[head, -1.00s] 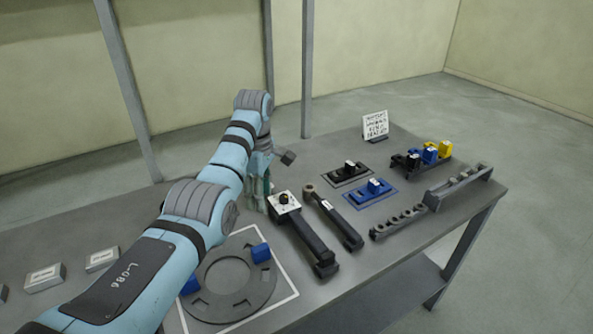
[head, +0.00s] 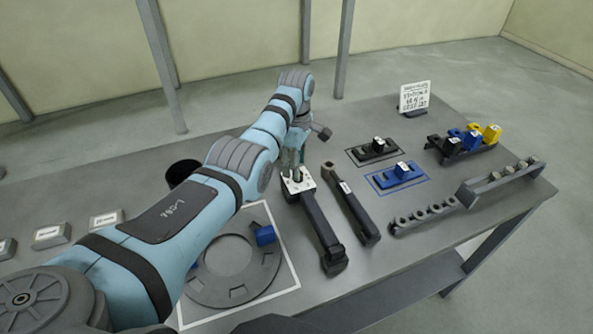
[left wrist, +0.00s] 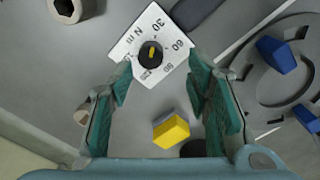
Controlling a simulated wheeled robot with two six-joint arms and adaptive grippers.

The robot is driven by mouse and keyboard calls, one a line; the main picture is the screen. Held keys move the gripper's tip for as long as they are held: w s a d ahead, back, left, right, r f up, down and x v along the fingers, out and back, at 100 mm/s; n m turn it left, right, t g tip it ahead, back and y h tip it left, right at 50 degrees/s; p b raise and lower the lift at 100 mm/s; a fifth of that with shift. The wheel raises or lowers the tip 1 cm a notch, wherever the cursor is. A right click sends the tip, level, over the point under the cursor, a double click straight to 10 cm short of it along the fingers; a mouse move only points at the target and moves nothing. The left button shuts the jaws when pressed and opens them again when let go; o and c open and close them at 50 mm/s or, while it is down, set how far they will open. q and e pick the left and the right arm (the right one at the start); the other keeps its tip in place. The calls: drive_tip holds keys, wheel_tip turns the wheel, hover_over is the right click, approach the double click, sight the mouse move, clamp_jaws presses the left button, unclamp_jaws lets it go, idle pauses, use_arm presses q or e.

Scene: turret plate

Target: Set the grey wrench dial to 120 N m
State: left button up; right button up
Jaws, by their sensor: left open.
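The grey wrench (head: 322,228) lies on the table, its handle towards me. Its dial is a black knob with a yellow mark (left wrist: 151,52) on a white numbered plate (left wrist: 128,46); 30 and 60 are legible, but I cannot tell the exact setting. The white plate also shows in the head view (head: 306,183), partly hidden by my gripper. My left gripper (head: 293,165) is over the dial, pointing down. In the left wrist view its green fingers (left wrist: 160,72) are open and apart, with the knob just beyond their tips and nothing held. My right gripper is not in view.
A second wrench (head: 350,205) lies to the right. The turret plate (head: 215,290) with a blue block (head: 265,235) is at front left. Black (head: 374,149) and blue (head: 400,175) fixtures and a rack (head: 500,180) stand right. A yellow block (left wrist: 171,130) shows below the dial in the wrist view.

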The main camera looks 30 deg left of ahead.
use_arm(q)
drive_tip(key=f, duration=0.1)
drive_tip(key=w+f, duration=0.1)
drive_tip(key=f, duration=0.1)
drive_tip(key=w+f, duration=0.1)
drive_tip(key=shift+f+b, duration=0.25)
drive_tip(key=shift+b, duration=0.15)
drive_tip(key=shift+s, duration=0.1)
drive_tip(key=shift+s+r, duration=0.3)
drive_tip(key=shift+s, duration=0.05)
drive_tip(key=shift+c, duration=1)
drive_tip(key=shift+s, duration=0.1)
drive_tip(key=c, duration=0.3)
clamp_jaws()
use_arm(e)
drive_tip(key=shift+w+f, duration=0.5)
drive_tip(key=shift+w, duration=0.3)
